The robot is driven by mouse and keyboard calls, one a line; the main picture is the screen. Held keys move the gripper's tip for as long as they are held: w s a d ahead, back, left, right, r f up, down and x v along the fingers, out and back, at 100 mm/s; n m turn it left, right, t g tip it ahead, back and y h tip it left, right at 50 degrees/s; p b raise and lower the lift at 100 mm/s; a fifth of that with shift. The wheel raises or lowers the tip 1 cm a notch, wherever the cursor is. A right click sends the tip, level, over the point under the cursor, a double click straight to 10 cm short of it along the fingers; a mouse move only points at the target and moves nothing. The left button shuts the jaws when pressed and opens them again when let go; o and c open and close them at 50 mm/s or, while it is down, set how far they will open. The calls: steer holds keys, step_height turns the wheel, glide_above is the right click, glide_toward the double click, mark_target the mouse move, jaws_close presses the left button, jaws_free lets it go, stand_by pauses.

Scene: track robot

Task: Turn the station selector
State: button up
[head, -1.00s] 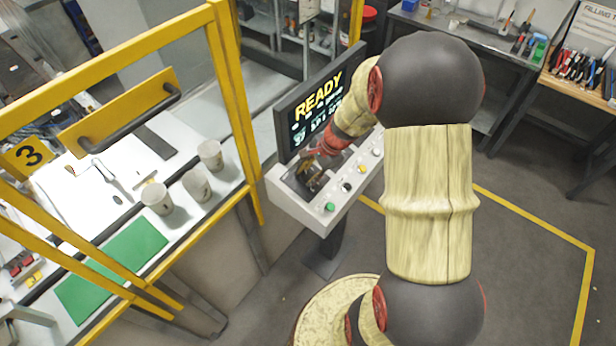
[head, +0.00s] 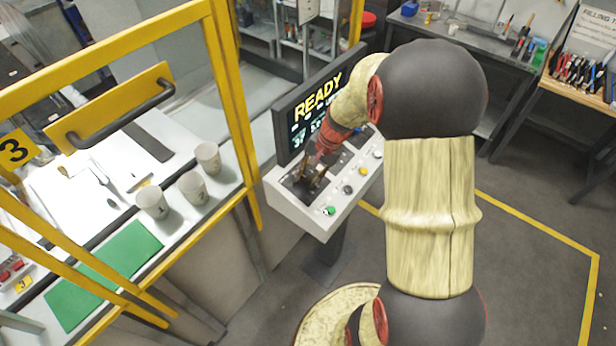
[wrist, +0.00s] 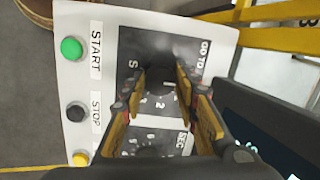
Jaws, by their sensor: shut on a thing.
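The station selector is a dark knob (wrist: 165,77) on a black dial plate (wrist: 160,128) with white numbers, seen in the wrist view. My gripper (wrist: 163,84) has its two fingers on either side of the knob, shut on it. The fingers and shadow hide much of the knob, so its exact pointing direction is unclear. In the head view my gripper (head: 311,180) reaches down to the left end of the sloped grey console (head: 318,217). My gripper and wrist cover the selector there.
A screen (head: 315,110) reading READY stands behind the console. Green START (wrist: 71,48), black STOP (wrist: 75,112) and yellow (wrist: 81,158) buttons line the console edge. A yellow-framed bench with several cups (head: 192,187) stands left. Open floor (head: 520,270) lies right.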

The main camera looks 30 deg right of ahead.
stand_by(0.3)
steer(key=o, duration=1.1)
steer(key=shift+o, duration=0.3)
steer(key=v, duration=1.2)
